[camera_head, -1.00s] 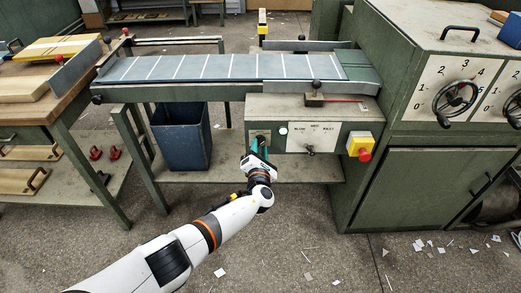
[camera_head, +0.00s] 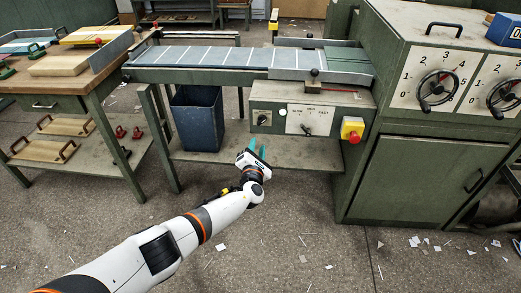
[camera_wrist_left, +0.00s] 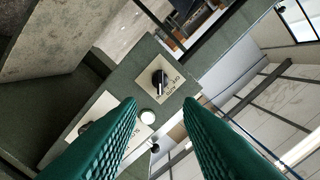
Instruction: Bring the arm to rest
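My left gripper (camera_head: 257,152) is below and in front of the feeder's control panel (camera_head: 272,117), apart from it. In the left wrist view its two green fingers (camera_wrist_left: 160,103) stand apart with nothing held between them. My left arm reaches in from the lower left of the head view. My right gripper is in neither view.
The feeder table (camera_head: 222,58) has a blue bin (camera_head: 197,120) beneath it. A wooden workbench (camera_head: 75,78) stands at the left. A green cabinet (camera_head: 415,180) with handwheels stands at the right. A red stop button (camera_head: 353,136) sits on the panel's right. The front floor is open, with paper scraps.

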